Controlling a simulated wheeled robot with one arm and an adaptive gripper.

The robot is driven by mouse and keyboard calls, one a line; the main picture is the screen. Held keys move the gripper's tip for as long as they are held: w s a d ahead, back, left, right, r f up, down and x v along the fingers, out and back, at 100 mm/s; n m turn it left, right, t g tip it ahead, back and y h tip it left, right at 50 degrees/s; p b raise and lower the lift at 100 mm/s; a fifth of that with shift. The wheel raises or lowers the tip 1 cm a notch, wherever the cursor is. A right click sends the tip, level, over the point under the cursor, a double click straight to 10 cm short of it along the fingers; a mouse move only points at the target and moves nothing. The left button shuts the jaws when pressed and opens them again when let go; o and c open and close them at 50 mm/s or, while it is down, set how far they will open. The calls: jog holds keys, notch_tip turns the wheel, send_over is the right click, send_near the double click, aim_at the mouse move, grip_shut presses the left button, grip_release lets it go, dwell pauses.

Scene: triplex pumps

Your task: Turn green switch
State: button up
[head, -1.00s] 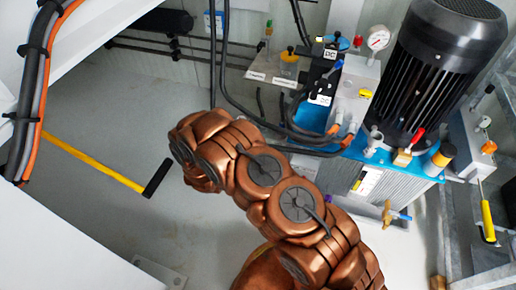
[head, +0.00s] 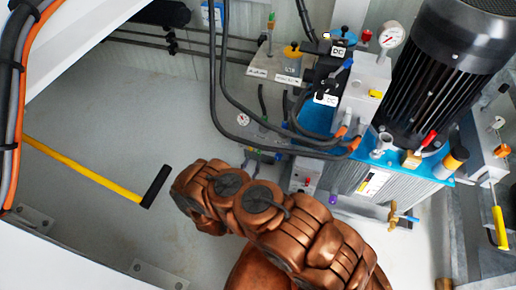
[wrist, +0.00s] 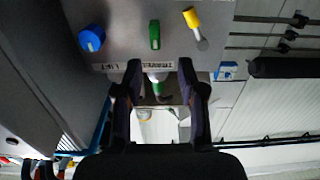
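The green switch (wrist: 155,35) is a small upright handle in the wrist view, on a grey panel (wrist: 125,20) above a label that seems to read "TRAVEL". A blue knob (wrist: 92,38) is to its left and a yellow-ended lever (wrist: 194,22) to its right. My gripper (wrist: 158,80) is open, its two dark fingers apart below the switch in the picture. Nothing is held between them, and they do not visibly touch the switch. My gripper cannot be made out in the head view, where only my copper-coloured arm shows.
In the head view, a black motor (head: 455,65) and a pressure gauge (head: 391,36) stand at the upper right. Black hoses (head: 222,90) hang near my arm. A yellow bar with a black end (head: 90,175) is at the left over open grey floor (head: 120,100).

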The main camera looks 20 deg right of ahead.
aim_at(258, 152)
jog(key=b+x, duration=0.1)
jog(key=x, duration=0.2)
jog(key=b+x, duration=0.1)
jog(key=x, duration=0.2)
jog(key=shift+w+d, duration=0.15)
jog(key=shift+d, duration=0.35)
jog(key=shift+w+d, duration=0.25)
jog(key=shift+w, duration=0.2)
jog(key=shift+c, duration=0.4)
grip_shut()
